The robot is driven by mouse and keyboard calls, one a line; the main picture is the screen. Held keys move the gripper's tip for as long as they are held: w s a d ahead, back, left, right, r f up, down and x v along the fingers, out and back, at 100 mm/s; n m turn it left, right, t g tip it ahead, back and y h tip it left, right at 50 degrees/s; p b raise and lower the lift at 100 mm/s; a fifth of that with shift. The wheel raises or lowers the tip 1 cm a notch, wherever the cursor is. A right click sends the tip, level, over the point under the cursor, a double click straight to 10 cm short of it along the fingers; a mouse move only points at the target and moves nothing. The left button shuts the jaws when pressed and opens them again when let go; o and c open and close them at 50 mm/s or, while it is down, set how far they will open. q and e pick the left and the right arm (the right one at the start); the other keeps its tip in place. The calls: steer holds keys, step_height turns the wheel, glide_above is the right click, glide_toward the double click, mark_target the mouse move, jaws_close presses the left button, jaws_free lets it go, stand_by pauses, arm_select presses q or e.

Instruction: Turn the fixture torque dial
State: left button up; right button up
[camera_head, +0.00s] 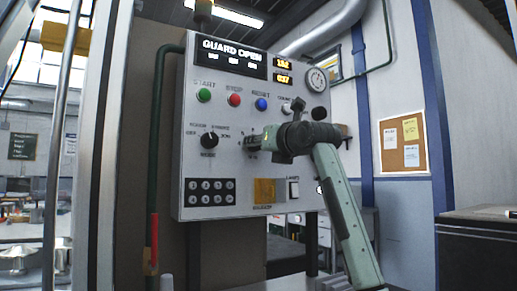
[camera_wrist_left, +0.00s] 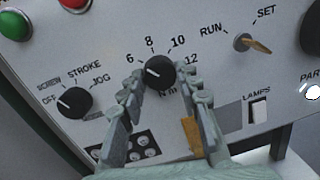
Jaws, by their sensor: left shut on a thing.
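The torque dial (camera_wrist_left: 158,70) is a black round knob marked 6, 8, 10 and 12 with "N m" below it. A light mark shows on its left side, but its exact reading is hard to tell. My left gripper (camera_wrist_left: 159,76) has its two green-grey fingers closed on either side of the dial. In the head view my left gripper (camera_head: 254,143) reaches the panel's front from the lower right and hides most of the dial. My right gripper is in neither view.
The grey control panel (camera_head: 188,160) carries green (camera_head: 204,95), red (camera_head: 235,100) and blue (camera_head: 262,104) buttons above. A mode knob (camera_wrist_left: 74,102) sits left of the dial, a RUN/SET key switch (camera_wrist_left: 251,43) right, and a lamps switch (camera_wrist_left: 258,110) lower right. The display reads "GUARD OPEN".

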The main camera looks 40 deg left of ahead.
arm_select(q)
steer(key=shift+n, duration=0.7)
steer(key=o, duration=1.2)
steer(key=shift+c, duration=0.2)
steer(key=v, duration=1.2)
steer(key=shift+f, duration=0.1)
